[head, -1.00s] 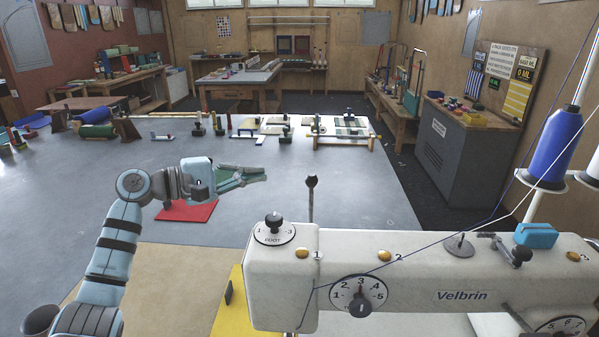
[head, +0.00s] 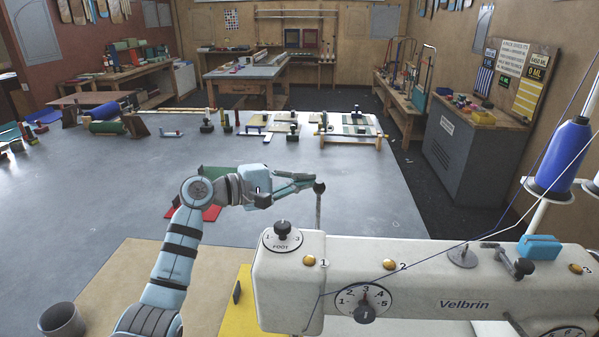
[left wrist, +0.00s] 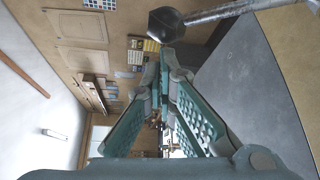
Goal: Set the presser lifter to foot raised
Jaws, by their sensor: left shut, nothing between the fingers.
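The presser lifter looks to be the metal lever with a dark ball knob (head: 319,187) that stands upright behind the left end of the white sewing machine (head: 350,260). Its knob (left wrist: 170,24) also shows at the top of the left wrist view, with its rod running to the right. My left gripper (head: 308,182) is shut and empty. Its fingertips are just left of the knob in the head view, and close below it in the left wrist view (left wrist: 164,62). I cannot tell whether they touch it. My right gripper is out of view.
A dial marked FOOT (head: 282,234) and a numbered dial (head: 364,304) sit on the machine. A blue thread cone (head: 561,155) stands at the right. A red pad (head: 207,213) lies behind my left arm.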

